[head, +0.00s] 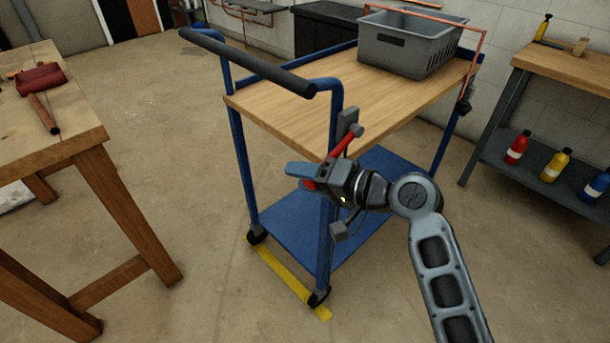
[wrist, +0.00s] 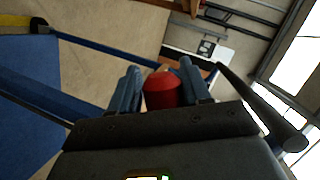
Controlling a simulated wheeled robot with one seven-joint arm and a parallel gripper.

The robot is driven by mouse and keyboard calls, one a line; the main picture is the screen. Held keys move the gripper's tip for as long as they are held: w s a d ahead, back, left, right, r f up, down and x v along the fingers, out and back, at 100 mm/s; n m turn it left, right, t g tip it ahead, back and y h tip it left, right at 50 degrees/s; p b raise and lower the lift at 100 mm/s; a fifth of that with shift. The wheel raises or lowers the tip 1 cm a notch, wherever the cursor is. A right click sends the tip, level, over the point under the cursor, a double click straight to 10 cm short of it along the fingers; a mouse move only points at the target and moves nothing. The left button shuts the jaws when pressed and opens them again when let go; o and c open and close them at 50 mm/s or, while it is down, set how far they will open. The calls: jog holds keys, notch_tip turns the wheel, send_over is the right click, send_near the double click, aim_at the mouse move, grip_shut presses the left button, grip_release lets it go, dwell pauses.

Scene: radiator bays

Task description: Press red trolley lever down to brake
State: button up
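The blue trolley (head: 240,158) has a wooden top and a dark push bar. Its red lever (head: 346,141) sits by a grey bracket on the near upright post. In the head view the lever slants down and left behind my gripper, and a red end shows below the blue finger. My gripper (head: 300,176) is at the lever, its fingers on either side of it. In the wrist view the rounded red lever end (wrist: 162,90) sits between the two blue fingers, seemingly touching both. The middle of the lever is hidden by my gripper.
A grey crate (head: 405,52) stands on the trolley top. A wooden table (head: 60,150) with a red tool is at left. A bench (head: 575,75) with coloured bottles on its lower shelf is at right. Yellow tape (head: 275,273) marks the floor by the trolley's casters.

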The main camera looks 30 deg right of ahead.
jog(key=shift+s, duration=0.1)
jog(key=v, duration=0.7)
jog(key=shift+s+d, duration=0.2)
jog(key=shift+s, duration=0.05)
jog(key=shift+r, duration=0.1)
jog(key=s+d+f+n+h+p, duration=0.1)
jog(key=s+f+h, duration=0.3)
jog(key=s, duration=0.5)
jog(key=s+d+f+h+p, duration=0.1)
jog(key=s+f+h+p, duration=0.15)
jog(key=s, duration=0.75)
jog(key=s+a+r+n+t, duration=0.1)
jog(key=s+a+r+n, duration=0.1)
jog(key=s+r, duration=0.3)
jog(key=s+a+r+n+t+h, duration=0.1)
jog(key=s+r+n, duration=0.3)
jog(key=s, duration=0.7)
jog(key=shift+a+r+p, duration=0.45)
jog(key=shift+a+r, duration=0.25)
jog(key=shift+r, duration=0.15)
